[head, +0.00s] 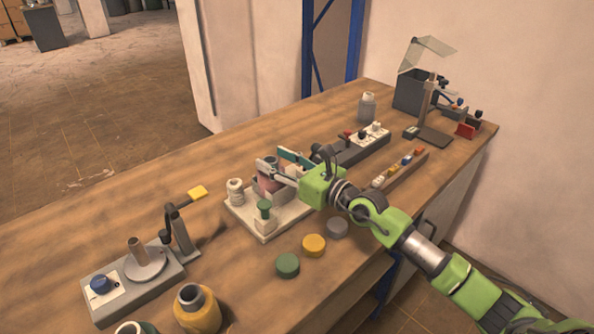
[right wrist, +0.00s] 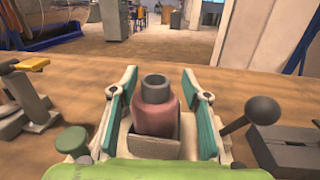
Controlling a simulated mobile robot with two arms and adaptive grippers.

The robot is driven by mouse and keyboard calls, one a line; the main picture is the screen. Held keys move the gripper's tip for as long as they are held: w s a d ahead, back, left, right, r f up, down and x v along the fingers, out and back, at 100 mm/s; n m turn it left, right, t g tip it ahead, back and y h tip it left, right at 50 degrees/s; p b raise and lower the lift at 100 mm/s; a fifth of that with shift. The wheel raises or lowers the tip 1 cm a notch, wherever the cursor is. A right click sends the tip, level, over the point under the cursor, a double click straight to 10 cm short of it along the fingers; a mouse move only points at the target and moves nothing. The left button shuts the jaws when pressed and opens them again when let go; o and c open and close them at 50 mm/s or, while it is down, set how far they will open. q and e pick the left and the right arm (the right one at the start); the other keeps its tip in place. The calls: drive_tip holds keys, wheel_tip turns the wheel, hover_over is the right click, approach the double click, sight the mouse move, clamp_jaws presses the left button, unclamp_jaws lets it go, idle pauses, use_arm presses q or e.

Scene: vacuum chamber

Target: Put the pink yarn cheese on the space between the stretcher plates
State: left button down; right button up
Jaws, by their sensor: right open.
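The pink yarn cheese (right wrist: 153,117) stands upright with a grey core at its top, its lower part inside a grey open holder (right wrist: 153,147). It also shows partly in the head view (head: 267,184), behind my right gripper. My right gripper (head: 281,163) is open, with its teal-padded fingers on either side of the cheese and apart from it. In the right wrist view the gripper (right wrist: 158,101) shows gaps between pads and cheese. I cannot tell which parts are the stretcher plates. My left gripper is not in view.
A pale tray (head: 245,216) carries a white spool (head: 235,192) and a green-topped post (head: 264,208). A device with a round plate (head: 146,266) stands at left.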

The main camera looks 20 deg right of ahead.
drive_tip(key=b+v, duration=0.1)
drive_tip(key=v, duration=0.9)
drive_tip(key=shift+s+d+b, duration=0.15)
drive_tip(key=shift+s+b, duration=0.15)
drive_tip(key=shift+s, duration=0.05)
